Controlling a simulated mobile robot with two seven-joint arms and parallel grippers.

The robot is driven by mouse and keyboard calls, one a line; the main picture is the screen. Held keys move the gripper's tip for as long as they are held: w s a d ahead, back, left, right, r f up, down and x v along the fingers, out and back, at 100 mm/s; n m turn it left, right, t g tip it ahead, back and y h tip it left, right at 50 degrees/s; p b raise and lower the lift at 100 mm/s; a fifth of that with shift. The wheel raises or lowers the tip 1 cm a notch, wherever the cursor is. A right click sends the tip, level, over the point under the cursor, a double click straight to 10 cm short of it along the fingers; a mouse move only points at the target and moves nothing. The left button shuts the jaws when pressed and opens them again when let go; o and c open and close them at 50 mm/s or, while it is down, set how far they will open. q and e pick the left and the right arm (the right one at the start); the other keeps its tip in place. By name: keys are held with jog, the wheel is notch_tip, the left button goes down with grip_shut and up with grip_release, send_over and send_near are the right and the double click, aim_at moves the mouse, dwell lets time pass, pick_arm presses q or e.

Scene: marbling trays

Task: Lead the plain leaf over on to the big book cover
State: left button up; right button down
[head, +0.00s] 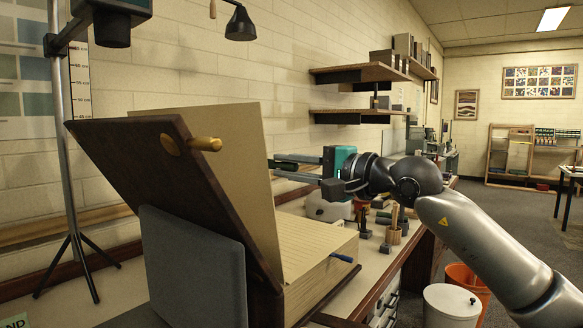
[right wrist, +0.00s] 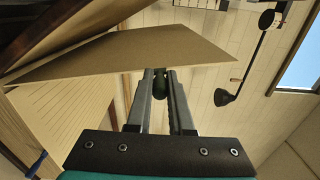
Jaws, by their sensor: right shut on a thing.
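The big book cover (head: 130,175) is dark brown with a brass knob (head: 204,144) near its top edge. It stands open, tilted back to the left. The plain leaf (head: 240,150) is a blank tan sheet standing steeply between the cover and the lined page block (head: 325,250). My right gripper (head: 272,162) is at the leaf's free right edge. In the right wrist view its fingers (right wrist: 160,74) are closed at the edge of the leaf (right wrist: 140,52), with a small dark green piece between them. My left gripper is not in view.
A grey panel (head: 190,265) stands in front of the cover. A tripod pole (head: 62,120) is at left. The bench right of the book holds tools and small blocks. A white bin (head: 450,305) stands on the floor below. Shelves (head: 360,73) hang behind.

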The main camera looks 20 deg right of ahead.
jog(key=shift+s+a, duration=0.2)
jog(key=shift+a, duration=0.05)
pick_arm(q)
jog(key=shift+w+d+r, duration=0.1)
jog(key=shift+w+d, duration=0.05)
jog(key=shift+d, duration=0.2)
pick_arm(e)
jog(key=shift+s+a, duration=0.15)
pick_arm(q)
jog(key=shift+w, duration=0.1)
